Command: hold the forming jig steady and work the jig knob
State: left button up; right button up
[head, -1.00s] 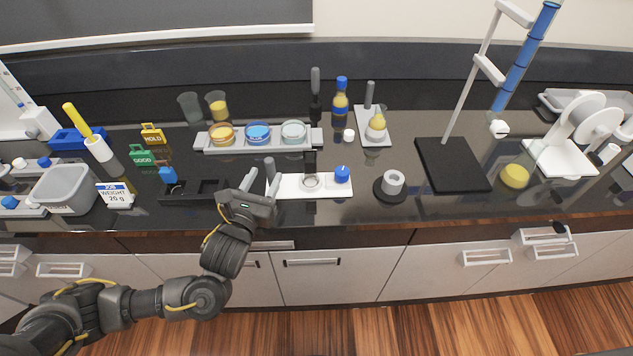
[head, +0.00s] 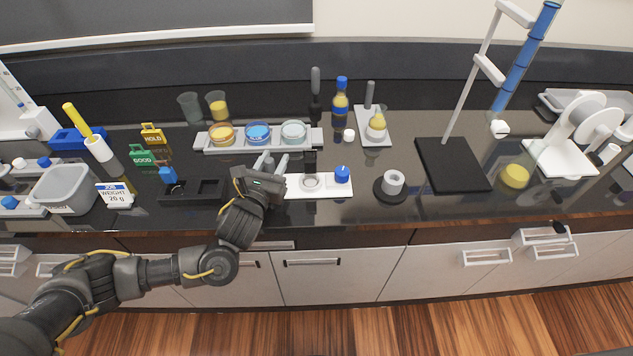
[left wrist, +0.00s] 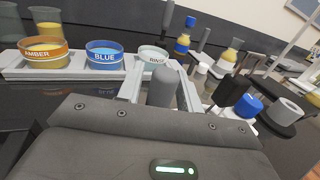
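The forming jig is a white plate (head: 327,191) near the counter's front, with a round ring, a dark upright block (head: 310,160) and a blue knob (head: 342,174) at its right end. A grey upright handle (left wrist: 164,87) stands at the jig's left end. My left gripper (head: 271,160) is at this handle. In the left wrist view its fingers (left wrist: 162,78) stand on either side of the handle, and I cannot tell if they touch it. The knob also shows in the left wrist view (left wrist: 248,106), right of the fingers. My right gripper is out of view.
A grey rack (head: 203,147) with amber, blue and rinse dishes stands behind the gripper. A black tray (head: 205,197) lies to its left. A grey ring on a dark base (head: 392,183) and a black stand base (head: 452,170) are right of the jig.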

pick_arm(q)
grip_shut()
jog(key=c, duration=0.5)
grip_release()
grip_shut()
jog(key=shift+f, duration=0.1)
